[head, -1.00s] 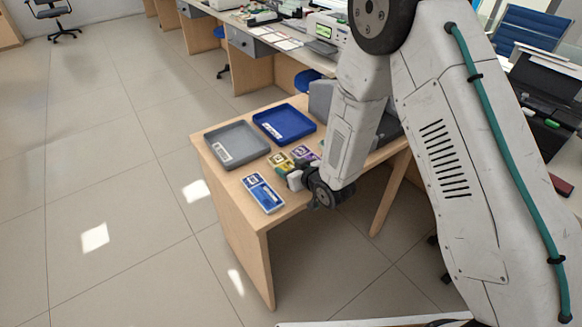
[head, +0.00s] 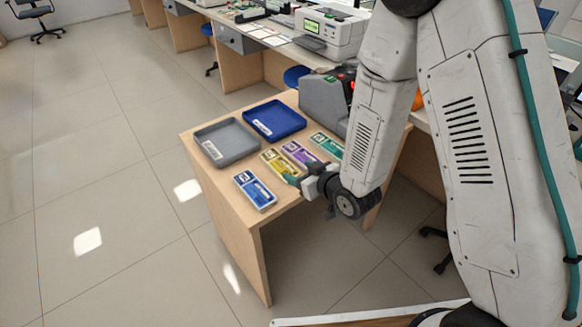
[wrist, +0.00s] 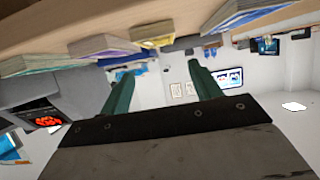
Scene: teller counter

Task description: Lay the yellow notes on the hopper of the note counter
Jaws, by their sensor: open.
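In the wrist view, which looks upside down, the yellow notes (wrist: 152,33) show edge-on at the desk's edge. My gripper (head: 297,183) is beside their near end, by the desk's front edge. Its teal fingers (wrist: 163,82) are apart with nothing between them. A grey machine (head: 323,103), which looks like the note counter, stands at the desk's back right. Its hopper is not clearly visible; my arm hides part of it.
A grey tray (head: 226,156) and a blue tray (head: 275,119) sit behind the notes. Green notes (head: 327,146) lie to the right of the purple ones. A white machine (head: 329,36) with a green display stands on the counter behind. Open floor lies left of the desk.

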